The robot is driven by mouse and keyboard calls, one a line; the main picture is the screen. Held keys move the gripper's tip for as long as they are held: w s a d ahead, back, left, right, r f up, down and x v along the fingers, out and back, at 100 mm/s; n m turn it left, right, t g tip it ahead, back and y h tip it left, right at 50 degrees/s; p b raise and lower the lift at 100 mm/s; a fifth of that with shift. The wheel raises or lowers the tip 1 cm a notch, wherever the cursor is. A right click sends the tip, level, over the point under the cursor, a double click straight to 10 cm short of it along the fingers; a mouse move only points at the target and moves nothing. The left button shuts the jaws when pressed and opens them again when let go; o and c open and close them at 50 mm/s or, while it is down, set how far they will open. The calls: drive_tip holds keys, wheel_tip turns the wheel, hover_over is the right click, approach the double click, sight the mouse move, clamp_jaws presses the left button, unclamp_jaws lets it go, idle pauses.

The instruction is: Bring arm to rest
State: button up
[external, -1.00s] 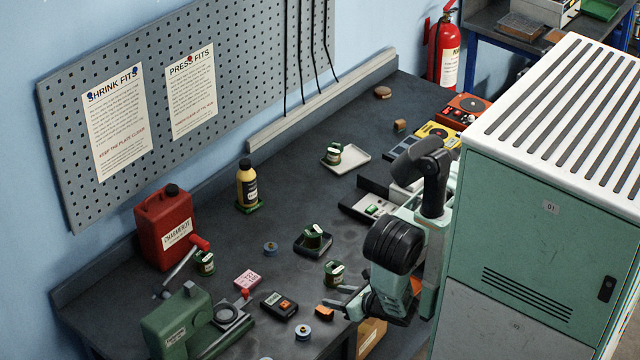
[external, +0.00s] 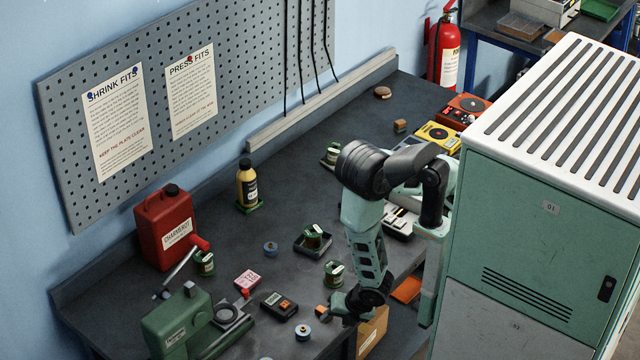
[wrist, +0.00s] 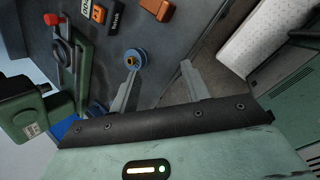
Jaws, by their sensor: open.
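My gripper (external: 338,304) hangs low over the front edge of the dark bench (external: 290,225), beside a small orange block. In the wrist view my gripper (wrist: 160,80) shows two grey fingers spread apart with nothing between them. A blue round part (wrist: 136,59) lies on the bench near the tip of the left finger in that view. It also shows in the external view (external: 303,332), left of my gripper. My arm bends over from the upper right, with its elbow raised above the bench.
A green press (external: 178,322) stands at the bench's near left. A red canister (external: 164,228) and a yellow bottle (external: 247,184) stand farther back. Green spools (external: 334,273) sit close to my gripper. A tall green cabinet (external: 550,220) stands to the right of my arm.

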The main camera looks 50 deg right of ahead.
wheel_tip(320, 180, up, 10)
drive_tip(key=w+m+g+y+b, duration=0.1)
drive_tip(key=m+g+y+b, duration=0.3)
drive_tip(key=m, duration=0.6)
drive_tip(key=d+r+m+g+h+b, duration=0.1)
drive_tip(key=d+r+m+h+b, duration=0.1)
drive_tip(key=d, duration=0.4)
drive_tip(key=d+r+m+g+h+b, duration=0.1)
drive_tip(key=d+r+m+h+b, duration=0.1)
drive_tip(key=d+r+m, duration=0.3)
drive_tip(key=shift+w+d+m, duration=0.25)
drive_tip(key=shift+d+m, duration=0.45)
drive_tip(key=shift+d, duration=0.25)
